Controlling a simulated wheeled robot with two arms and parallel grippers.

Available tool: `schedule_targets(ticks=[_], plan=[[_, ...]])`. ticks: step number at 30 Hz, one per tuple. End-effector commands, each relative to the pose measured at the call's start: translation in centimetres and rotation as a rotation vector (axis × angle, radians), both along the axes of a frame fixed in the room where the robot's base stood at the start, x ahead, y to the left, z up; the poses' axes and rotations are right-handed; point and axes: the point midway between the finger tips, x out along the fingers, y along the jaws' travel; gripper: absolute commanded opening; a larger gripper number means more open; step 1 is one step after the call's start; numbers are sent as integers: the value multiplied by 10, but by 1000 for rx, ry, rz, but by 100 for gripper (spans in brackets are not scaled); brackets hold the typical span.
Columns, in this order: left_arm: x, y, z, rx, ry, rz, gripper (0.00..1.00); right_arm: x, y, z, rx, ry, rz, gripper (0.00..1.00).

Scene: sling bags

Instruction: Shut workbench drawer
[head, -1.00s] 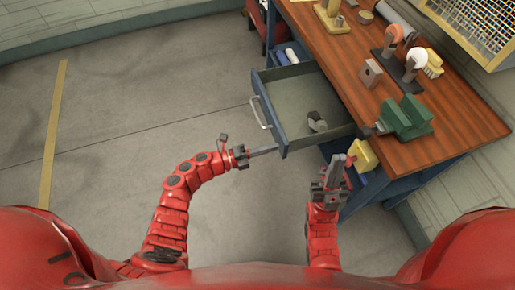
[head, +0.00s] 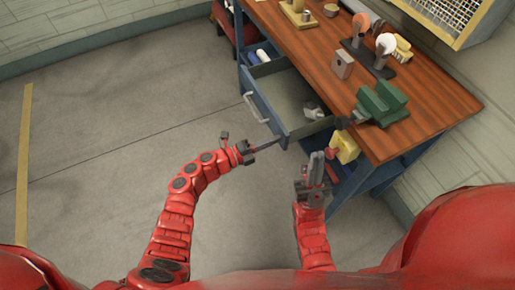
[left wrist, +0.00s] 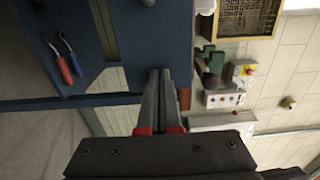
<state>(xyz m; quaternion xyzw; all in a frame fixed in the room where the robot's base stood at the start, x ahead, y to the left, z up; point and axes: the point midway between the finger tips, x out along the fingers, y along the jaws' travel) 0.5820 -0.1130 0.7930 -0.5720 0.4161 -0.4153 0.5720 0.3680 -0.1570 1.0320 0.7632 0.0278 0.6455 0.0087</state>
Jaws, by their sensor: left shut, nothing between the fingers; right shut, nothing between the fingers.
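The blue workbench drawer (head: 264,106) stands partly open, its front panel with a pale handle (head: 255,108) facing left. A small grey object (head: 313,110) lies inside it. My left gripper (head: 278,141) is shut and empty, its fingertips at the near end of the drawer front, seemingly against it. In the left wrist view the shut fingers (left wrist: 160,88) point at a blue panel (left wrist: 155,35); the exact contact is hidden. My right gripper (head: 317,158) is shut and empty, in front of the bench's near end, apart from the drawer.
The wooden workbench top (head: 300,55) carries a green vise (head: 382,103), a grey block (head: 342,64) and other tools. A yellow object (head: 344,147) is at the bench's near side. Open floor (head: 110,130) lies left. Pliers (left wrist: 62,62) show in the left wrist view.

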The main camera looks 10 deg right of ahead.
Motion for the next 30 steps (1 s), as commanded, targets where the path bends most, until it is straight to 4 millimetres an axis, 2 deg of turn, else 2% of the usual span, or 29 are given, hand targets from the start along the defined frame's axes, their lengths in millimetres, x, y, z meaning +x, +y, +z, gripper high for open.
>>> schedule_targets(ticks=[1, 9, 18, 24, 30], plan=[[4, -16, -4, -3, -5, -5, 0, 0, 0, -11, 0, 0, 0, 0], [27, -88, -4, -5, -2, -6, 0, 0, 0, -40, 0, 0, 0, 0], [50, -154, -3, -5, -3, -2, 0, 0, 0, -73, 0, 0, 0, 0], [59, -181, -2, -3, -2, -1, 0, 0, 0, -87, 0, 0, 0, 0], [63, -193, 0, -2, -1, 0, 0, 0, 0, -93, 0, 0, 0, 0]])
